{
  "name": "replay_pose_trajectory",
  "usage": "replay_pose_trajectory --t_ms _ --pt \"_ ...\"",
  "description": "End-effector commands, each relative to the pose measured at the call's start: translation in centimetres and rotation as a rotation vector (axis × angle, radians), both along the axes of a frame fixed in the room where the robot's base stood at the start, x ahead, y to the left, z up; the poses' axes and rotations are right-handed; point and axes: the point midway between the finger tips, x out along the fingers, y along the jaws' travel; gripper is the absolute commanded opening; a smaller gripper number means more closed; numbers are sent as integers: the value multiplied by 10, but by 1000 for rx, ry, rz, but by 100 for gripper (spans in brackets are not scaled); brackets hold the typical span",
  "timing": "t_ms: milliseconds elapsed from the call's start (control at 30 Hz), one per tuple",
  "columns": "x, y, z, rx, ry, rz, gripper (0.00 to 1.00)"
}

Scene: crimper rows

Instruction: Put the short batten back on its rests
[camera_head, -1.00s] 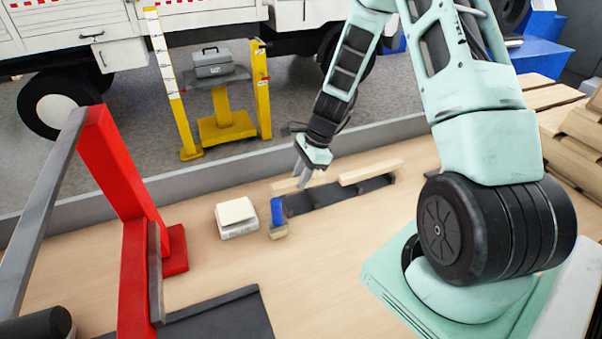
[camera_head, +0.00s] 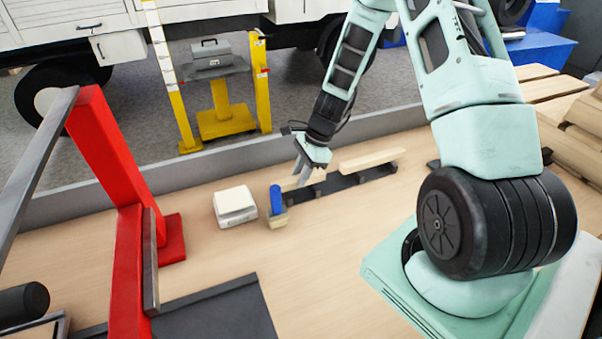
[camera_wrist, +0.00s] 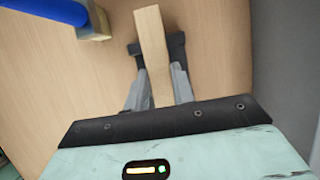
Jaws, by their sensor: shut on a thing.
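The short batten is a pale wooden bar (camera_head: 289,183); in the wrist view it (camera_wrist: 150,35) runs between my two fingers. My gripper (camera_head: 303,178) is shut on it; in the wrist view the fingers (camera_wrist: 157,90) clasp its sides. The dark rests (camera_head: 345,182) lie at and to the right of my gripper in the head view. In the wrist view a dark rest piece (camera_wrist: 177,48) shows on both sides of the batten, beneath it. I cannot tell whether the batten touches it. My fingers hide part of the batten.
A longer pale batten (camera_head: 370,160) lies to the right along the dark rests. A blue-handled tool (camera_head: 277,203) stands close left, and its blue handle (camera_wrist: 48,10) shows in the wrist view. A white box (camera_head: 235,206) sits further left. A grey wall edge runs behind.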

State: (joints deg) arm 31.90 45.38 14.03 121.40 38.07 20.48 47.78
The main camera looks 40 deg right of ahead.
Motion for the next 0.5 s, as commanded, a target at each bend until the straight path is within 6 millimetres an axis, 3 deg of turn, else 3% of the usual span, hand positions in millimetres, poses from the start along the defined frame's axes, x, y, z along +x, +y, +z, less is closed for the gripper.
replay_pose_trajectory --t_ms 33,67,133,500 --pt "0 0 0 0 0 0 0" --pt "0 0 0 0 0 0 33" --pt "0 0 0 0 0 0 50" --pt "0 -2 4 -2 -2 0 50"
